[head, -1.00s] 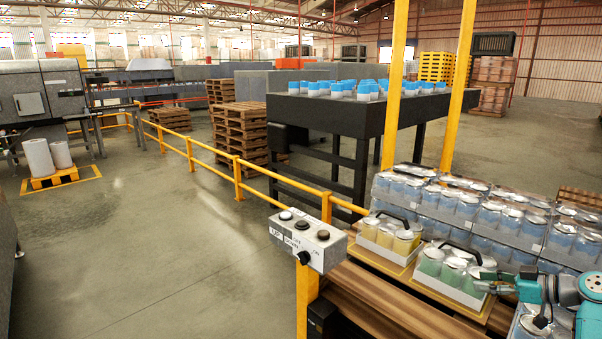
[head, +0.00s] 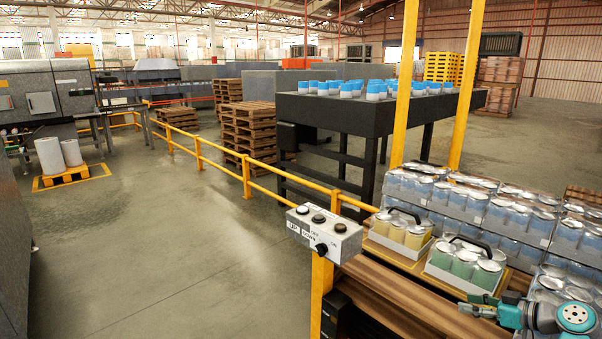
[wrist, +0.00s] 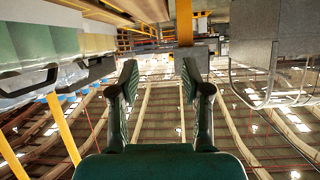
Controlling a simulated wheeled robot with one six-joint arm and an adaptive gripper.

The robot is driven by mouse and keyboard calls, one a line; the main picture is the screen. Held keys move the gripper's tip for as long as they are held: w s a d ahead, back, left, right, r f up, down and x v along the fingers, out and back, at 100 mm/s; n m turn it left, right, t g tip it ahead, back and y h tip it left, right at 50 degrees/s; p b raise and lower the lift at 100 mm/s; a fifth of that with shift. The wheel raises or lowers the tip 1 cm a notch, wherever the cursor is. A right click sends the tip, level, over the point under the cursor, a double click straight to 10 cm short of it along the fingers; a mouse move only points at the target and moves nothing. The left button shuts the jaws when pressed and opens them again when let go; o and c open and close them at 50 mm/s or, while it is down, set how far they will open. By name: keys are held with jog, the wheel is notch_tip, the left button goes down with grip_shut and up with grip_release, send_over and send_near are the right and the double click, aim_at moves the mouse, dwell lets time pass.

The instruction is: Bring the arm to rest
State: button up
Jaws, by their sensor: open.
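My gripper (head: 482,305) is at the lower right of the head view, at the end of my teal arm, just in front of the carrier of green cans (head: 466,264). In the wrist view my gripper (wrist: 159,80) shows two dark fingers spread apart with nothing between them. The wrist picture is upside down, with the roof below. Whether the gripper touches the carrier cannot be told from the head view.
A carrier of yellow cans (head: 402,229) stands behind the green one. Wrapped packs of blue cans (head: 520,213) fill the right. A grey button box (head: 324,232) sits on a yellow post (head: 320,290). A yellow rail (head: 222,170) runs along the floor. Open floor (head: 140,240) lies left.

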jog(key=s+a+f+m+h, duration=0.25)
jog(key=a+f, duration=0.35)
jog(key=f, duration=0.3)
jog(key=s+a+f+m+h, duration=0.15)
jog(key=s+a+f, duration=0.25)
jog(key=a+f, duration=0.4)
jog(key=s+a+f+m+h, duration=0.1)
jog(key=s+a+f+m, duration=0.1)
jog(key=s+a+f, duration=0.4)
jog(key=s+a+f+m+h, duration=0.1)
jog(key=s+a+f, duration=0.2)
jog(key=s, duration=0.5)
jog(key=s+a+r+t+h, duration=0.1)
jog(key=s+a+r, duration=0.15)
jog(key=s, duration=0.75)
jog(key=s+a+r+h, duration=0.15)
jog(key=s+a, duration=0.25)
jog(key=s, duration=0.5)
jog(key=s+a+r+n+t+y, duration=0.1)
jog(key=s+a+r+t, duration=0.1)
jog(key=s+r, duration=1.1)
notch_tip(320, 180, up, 4)
jog(key=shift+s+a+t, duration=0.35)
jog(key=shift+t, duration=0.05)
